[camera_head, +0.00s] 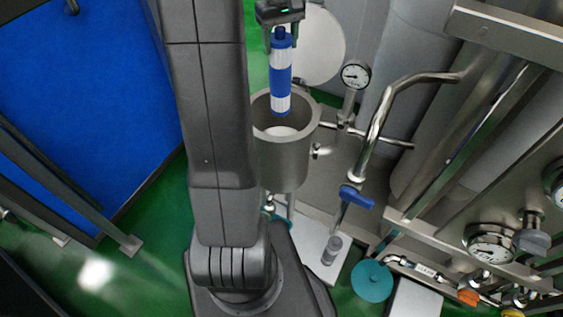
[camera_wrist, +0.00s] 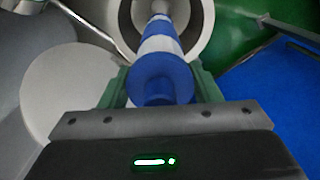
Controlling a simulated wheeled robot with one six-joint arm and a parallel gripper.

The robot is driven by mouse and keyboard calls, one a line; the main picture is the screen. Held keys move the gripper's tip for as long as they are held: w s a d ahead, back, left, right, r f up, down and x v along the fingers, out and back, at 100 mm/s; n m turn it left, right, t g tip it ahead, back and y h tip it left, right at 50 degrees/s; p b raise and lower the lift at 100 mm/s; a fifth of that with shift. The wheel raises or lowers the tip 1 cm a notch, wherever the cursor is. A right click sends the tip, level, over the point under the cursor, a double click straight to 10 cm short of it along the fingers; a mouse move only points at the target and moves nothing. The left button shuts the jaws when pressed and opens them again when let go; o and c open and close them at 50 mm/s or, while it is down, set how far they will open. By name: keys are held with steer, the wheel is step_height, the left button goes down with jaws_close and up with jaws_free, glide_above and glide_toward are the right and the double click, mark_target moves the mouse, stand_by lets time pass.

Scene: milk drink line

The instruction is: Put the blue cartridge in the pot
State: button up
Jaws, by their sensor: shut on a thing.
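The blue cartridge (camera_head: 281,78), banded blue and white, hangs upright from my gripper (camera_head: 281,34) in the head view. My gripper is shut on its blue top end. The cartridge's lower end overlaps the mouth of the grey metal pot (camera_head: 287,158) in the picture; how deep it reaches is hard to tell. In the wrist view the cartridge (camera_wrist: 163,62) runs away from my gripper (camera_wrist: 160,92) toward the round opening of the pot (camera_wrist: 206,22). The pot's left part is hidden behind my arm in the head view.
A round pale lid (camera_head: 318,45) stands open behind the pot. A pressure gauge (camera_head: 356,75), a bent steel pipe (camera_head: 378,120) and a blue-handled valve (camera_head: 356,197) lie to the right. A blue panel (camera_head: 85,100) is at the left, over green floor.

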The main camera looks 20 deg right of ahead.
mark_target(281, 99)
steer(key=shift+s+a+f+b, duration=0.1)
steer(key=shift+s+f+b, duration=0.15)
steer(key=shift+f, duration=0.3)
steer(key=shift+s+a+f+b, duration=0.15)
steer(key=shift+f+b, duration=0.15)
steer(key=shift+f, duration=0.25)
step_height(281, 99, down, 11)
steer(key=b, duration=0.6)
steer(key=shift+w+d, duration=0.1)
step_height(281, 99, down, 18)
steer(key=b, duration=0.1)
steer(key=shift+b, duration=0.4)
steer(key=shift+f, duration=0.1)
steer(key=o, duration=1.2)
step_height(281, 99, up, 12)
steer(key=shift+r+p, duration=0.2)
steer(key=shift+p, duration=0.3)
